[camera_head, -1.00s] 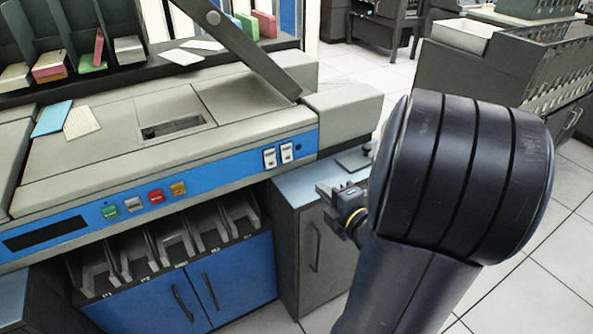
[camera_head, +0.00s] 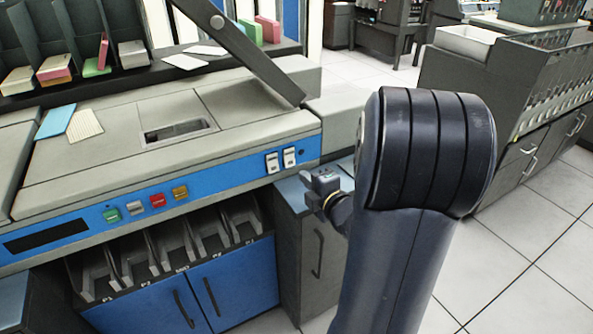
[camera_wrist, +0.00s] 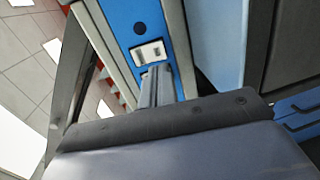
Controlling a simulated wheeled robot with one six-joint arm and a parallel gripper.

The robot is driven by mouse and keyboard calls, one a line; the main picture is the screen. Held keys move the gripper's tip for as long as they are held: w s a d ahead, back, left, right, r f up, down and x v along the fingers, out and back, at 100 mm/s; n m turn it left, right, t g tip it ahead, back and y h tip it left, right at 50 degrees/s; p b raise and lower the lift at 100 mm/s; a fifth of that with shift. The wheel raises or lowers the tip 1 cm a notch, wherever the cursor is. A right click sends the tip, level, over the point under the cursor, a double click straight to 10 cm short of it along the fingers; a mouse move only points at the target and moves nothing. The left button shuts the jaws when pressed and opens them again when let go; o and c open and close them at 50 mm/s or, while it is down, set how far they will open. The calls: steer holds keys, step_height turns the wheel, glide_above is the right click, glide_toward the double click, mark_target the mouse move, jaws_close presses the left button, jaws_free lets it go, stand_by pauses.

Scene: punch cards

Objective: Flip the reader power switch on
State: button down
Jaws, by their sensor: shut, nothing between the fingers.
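Two white rocker switches, a left one (camera_head: 272,162) and a right one (camera_head: 289,157), sit side by side at the right end of the reader's blue front panel (camera_head: 225,181). Which is the power switch, and its position, I cannot read. My gripper (camera_head: 306,178) is shut and empty, just right of and below the switches. In the wrist view, one white switch (camera_wrist: 150,52) shows just beyond the tips of my gripper (camera_wrist: 157,72). The fingers partly cover the area of the other switch. I cannot tell whether they touch the panel.
Coloured buttons (camera_head: 157,201) line the panel farther left. A grey cabinet (camera_head: 312,255) stands below my gripper. A slanted dark bar (camera_head: 250,60) rises above the reader top. Open floor (camera_head: 520,250) lies to the right.

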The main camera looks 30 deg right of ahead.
mark_target(291, 164)
steer(key=shift+w+a+f, duration=0.1)
steer(key=shift+w+f, duration=0.1)
steer(key=shift+w, duration=1.2)
steer(key=shift+w+f, duration=0.2)
steer(key=shift+w, duration=1.15)
steer(key=shift+w+f+b, duration=0.1)
steer(key=shift+f+b, duration=0.25)
steer(key=shift+b, duration=0.8)
steer(key=shift+r, duration=0.25)
